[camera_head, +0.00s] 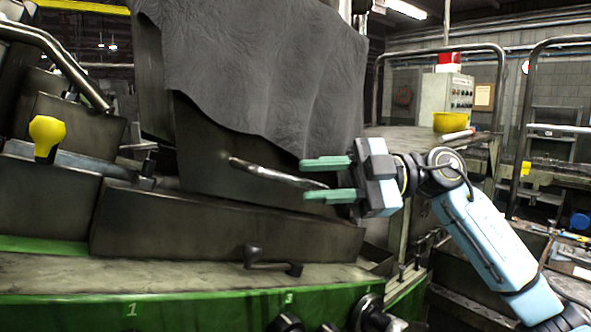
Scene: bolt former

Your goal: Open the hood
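The hood (215,155) is a dark metal cover in the middle of the machine, with a grey leathery sheet (265,75) draped over its upper part. A bent metal handle (262,172) sticks out from its front face. My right gripper (328,179) is at the handle's right end, with its two green fingers spread apart and pointing left. The handle's end lies between the fingers in the picture; I cannot tell whether they touch it. My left gripper is out of view.
A yellow knob (46,136) stands on the machine at left. A small dark lever (272,262) lies on the ledge below the hood. At right are metal railings, a control box (445,95) and a yellow bowl (451,122) on a bench.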

